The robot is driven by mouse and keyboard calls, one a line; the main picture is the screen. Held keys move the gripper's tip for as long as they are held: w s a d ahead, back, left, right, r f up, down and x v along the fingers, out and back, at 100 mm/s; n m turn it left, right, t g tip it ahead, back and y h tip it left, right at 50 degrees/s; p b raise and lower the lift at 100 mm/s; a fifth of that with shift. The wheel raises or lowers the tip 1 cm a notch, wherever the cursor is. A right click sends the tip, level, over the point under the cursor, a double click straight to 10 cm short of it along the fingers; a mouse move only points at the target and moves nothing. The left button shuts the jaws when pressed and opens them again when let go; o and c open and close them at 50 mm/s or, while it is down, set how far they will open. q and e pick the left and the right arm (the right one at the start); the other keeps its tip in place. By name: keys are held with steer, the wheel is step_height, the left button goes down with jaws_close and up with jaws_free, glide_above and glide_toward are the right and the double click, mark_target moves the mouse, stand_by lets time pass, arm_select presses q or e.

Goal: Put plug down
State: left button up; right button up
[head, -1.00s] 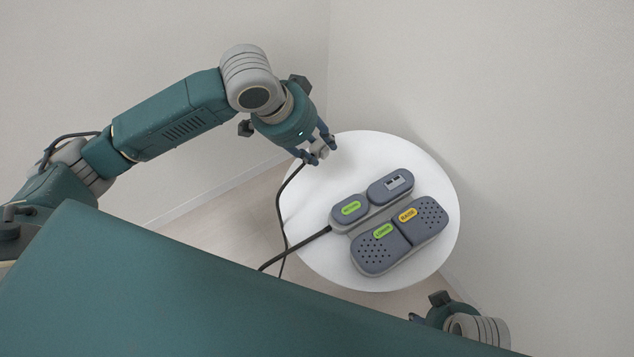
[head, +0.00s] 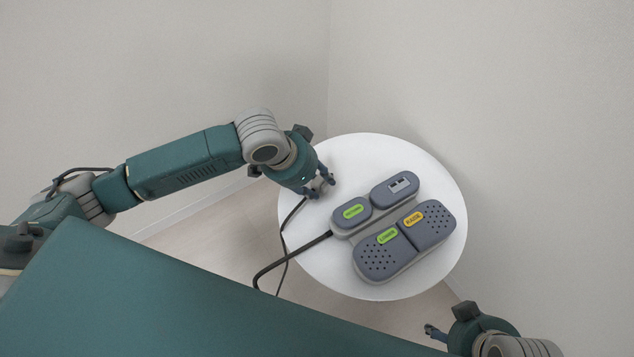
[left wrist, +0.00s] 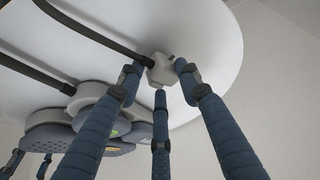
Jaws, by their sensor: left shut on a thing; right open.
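A small pale grey plug (left wrist: 160,70) with a dark cable (left wrist: 95,33) sits between the fingertips of my left gripper (head: 321,187). The left gripper is shut on the plug. In the head view, the plug is mostly hidden by the fingers, low over the left part of the round white table (head: 425,279). In the left wrist view, the white tabletop (left wrist: 215,55) is close behind the plug; I cannot tell whether they touch. My right gripper (head: 436,332) shows partly at the lower right, open, below the table's edge.
A grey foot pedal unit (head: 384,261) with green and yellow labels stands on the table, right of my left gripper; its thick cable (head: 290,260) runs off the left edge. Walls stand close behind and right. Bare tabletop lies behind the pedals.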

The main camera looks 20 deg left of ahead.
steer(key=shift+r, duration=0.15)
arm_select(q)
steer(key=shift+f, duration=0.35)
steer(key=o, duration=1.3)
steer(key=shift+f, duration=0.1)
arm_select(e)
steer(key=shift+r, duration=0.15)
arm_select(q)
steer(key=shift+r, duration=0.25)
steer(key=p+v, duration=0.4)
steer(key=v, duration=0.8)
steer(key=shift+r, duration=0.3)
arm_select(e)
steer(key=x, duration=0.6)
steer(key=shift+s, duration=0.2)
steer(key=shift+a, duration=0.15)
